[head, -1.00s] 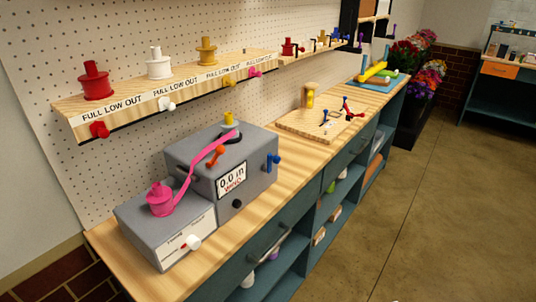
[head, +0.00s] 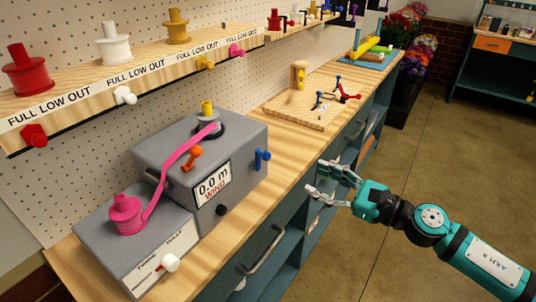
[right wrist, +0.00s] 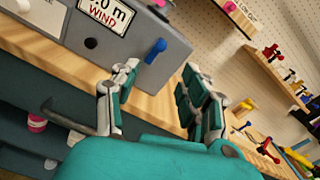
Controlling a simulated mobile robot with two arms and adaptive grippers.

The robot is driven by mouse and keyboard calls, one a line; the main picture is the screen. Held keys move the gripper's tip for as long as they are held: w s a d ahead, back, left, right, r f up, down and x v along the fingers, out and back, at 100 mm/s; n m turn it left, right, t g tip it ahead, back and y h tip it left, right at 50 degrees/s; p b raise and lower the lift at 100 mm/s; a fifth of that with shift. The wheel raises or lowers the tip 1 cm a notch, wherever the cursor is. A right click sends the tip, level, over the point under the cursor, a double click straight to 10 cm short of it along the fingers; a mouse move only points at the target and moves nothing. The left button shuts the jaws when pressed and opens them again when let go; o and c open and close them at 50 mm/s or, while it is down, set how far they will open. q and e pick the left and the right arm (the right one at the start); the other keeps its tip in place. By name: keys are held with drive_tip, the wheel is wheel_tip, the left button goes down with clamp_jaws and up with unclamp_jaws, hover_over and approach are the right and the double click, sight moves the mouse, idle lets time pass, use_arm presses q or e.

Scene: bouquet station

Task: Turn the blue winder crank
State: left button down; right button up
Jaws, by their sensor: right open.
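The blue winder crank (head: 262,159) sticks out of the right side of the grey winder box (head: 160,155). The box's panel (head: 212,184) reads 0.0 m and WIND. My right gripper (head: 325,180) is open and empty, in front of the counter edge, to the right of the crank and apart from it. In the right wrist view the crank (right wrist: 155,51) shows beyond and between the open fingers (right wrist: 155,85). A pink ribbon (head: 165,170) runs from a pink spool (head: 127,213) up to the box top. My left gripper is not in view.
A shelf (head: 130,75) with spools runs above. A wooden board (head: 310,108) with small tools lies farther back. Drawer handles (head: 263,250) jut from the counter front.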

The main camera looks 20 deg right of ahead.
sight(270, 158)
drive_tip(key=p+x, duration=0.6)
drive_tip(key=x, duration=0.6)
drive_tip(key=shift+w+a+r, duration=0.15)
drive_tip(key=shift+w+a, duration=0.05)
drive_tip(key=shift+w, duration=0.15)
drive_tip(key=shift+w+a, duration=0.45)
drive_tip(key=shift+w, duration=0.05)
drive_tip(key=shift+c, duration=0.3)
clamp_jaws()
